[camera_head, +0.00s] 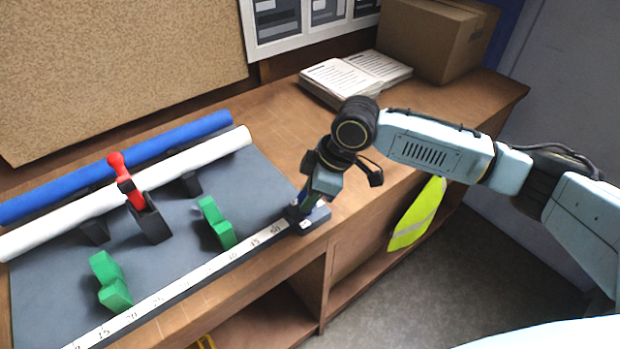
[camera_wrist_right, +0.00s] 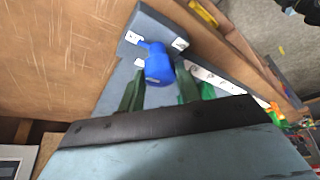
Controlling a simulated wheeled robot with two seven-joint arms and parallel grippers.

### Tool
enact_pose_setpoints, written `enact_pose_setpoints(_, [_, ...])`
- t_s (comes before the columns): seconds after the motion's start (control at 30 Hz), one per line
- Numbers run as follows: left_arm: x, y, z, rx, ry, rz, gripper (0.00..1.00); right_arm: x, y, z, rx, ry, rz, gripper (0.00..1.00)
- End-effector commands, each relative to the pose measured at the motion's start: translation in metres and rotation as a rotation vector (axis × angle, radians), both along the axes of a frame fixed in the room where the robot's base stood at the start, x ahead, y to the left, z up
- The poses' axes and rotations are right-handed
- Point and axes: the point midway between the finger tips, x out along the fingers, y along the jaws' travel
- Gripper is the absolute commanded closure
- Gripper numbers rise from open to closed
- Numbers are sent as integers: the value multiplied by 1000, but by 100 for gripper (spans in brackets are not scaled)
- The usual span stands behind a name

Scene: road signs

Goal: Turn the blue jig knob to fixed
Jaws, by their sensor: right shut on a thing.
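The blue jig knob (camera_wrist_right: 158,66) sits on a grey plate (camera_wrist_right: 152,22) at the end of the jig. Its small pointer points to the upper left in the right wrist view, towards a white label (camera_wrist_right: 133,37). Another white label (camera_wrist_right: 180,43) lies to its right; the lettering is too small to read. My right gripper (camera_head: 301,212) reaches down over the jig's right end. In the right wrist view, its two dark fingers (camera_wrist_right: 160,84) are shut on the knob, one on each side. In the head view the gripper mostly hides the knob. My left gripper is not in view.
The grey jig board bears a white ruler (camera_head: 190,282), green blocks (camera_head: 217,222), a red-handled clamp (camera_head: 133,190), a white tube (camera_head: 120,195) and a blue tube (camera_head: 130,160). A yellow vest (camera_head: 417,215) hangs in front.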

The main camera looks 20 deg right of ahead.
Motion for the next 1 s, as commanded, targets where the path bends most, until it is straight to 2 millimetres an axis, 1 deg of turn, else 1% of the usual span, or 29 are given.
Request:
enact_pose_setpoints(0.03, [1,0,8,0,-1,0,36,-1,1,4,2,1,-20,89])
enact_pose_setpoints(0.1, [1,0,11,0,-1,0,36,0,1,3,2,-1,-40,89])
enact_pose_setpoints(0.47, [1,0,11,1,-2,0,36,0,0,1,3,-3,-57,89])
enact_pose_setpoints(0.5, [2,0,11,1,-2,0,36,0,0,1,3,-3,-57,65])
enact_pose_setpoints(0.67, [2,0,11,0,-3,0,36,0,0,1,2,-2,-56,44])
enact_pose_setpoints(0.93, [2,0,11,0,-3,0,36,0,0,1,1,-2,-55,44])
enact_pose_setpoints(1.0, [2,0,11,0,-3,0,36,0,-1,4,2,-3,-55,44])
